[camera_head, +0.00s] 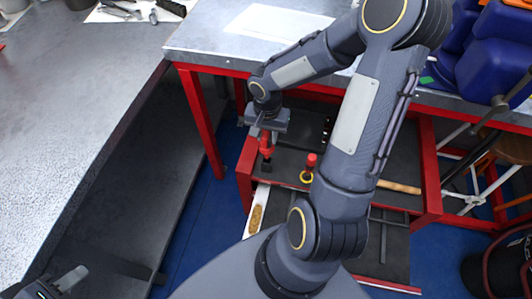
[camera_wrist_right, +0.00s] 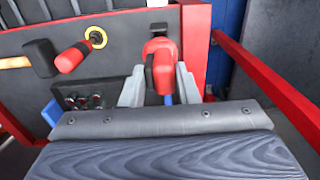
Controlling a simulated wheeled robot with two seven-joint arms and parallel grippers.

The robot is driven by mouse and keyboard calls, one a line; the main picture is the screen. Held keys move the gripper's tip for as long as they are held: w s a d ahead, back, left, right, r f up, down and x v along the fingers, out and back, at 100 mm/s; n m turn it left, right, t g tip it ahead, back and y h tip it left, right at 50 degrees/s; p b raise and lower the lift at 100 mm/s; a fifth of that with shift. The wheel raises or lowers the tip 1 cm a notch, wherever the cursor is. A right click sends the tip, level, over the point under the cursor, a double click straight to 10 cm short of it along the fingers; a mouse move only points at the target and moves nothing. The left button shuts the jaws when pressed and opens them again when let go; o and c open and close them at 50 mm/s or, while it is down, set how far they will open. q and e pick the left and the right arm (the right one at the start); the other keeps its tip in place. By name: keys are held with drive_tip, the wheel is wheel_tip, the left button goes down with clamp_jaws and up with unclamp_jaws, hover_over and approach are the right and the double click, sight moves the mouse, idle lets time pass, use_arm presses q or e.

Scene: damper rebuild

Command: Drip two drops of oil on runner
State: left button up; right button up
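My right gripper (camera_head: 266,130) points down over the red shelf cart. A red tool with a dark lower part (camera_head: 266,146) stands below it. In the right wrist view this red tool (camera_wrist_right: 161,66) sits between the two grey fingers of the right gripper (camera_wrist_right: 160,85). Whether the fingers press on it or only flank it is not clear. My left gripper (camera_head: 60,286) is only partly in view at the lower left corner, away from the cart, and its fingers cannot be made out. I cannot make out the runner or any oil drop.
A red cylinder (camera_head: 310,162) and a yellow ring (camera_head: 306,177) are on the cart shelf (camera_head: 290,158). A black-headed hammer (camera_wrist_right: 40,58) lies beside them. A grey-topped bench (camera_head: 210,40) stands behind, a grey counter (camera_head: 70,100) at left, blue bins (camera_head: 495,65) at right.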

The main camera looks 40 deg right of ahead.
use_arm(q)
drive_tip(key=shift+r, duration=0.15)
use_arm(e)
drive_tip(key=shift+r, duration=0.2)
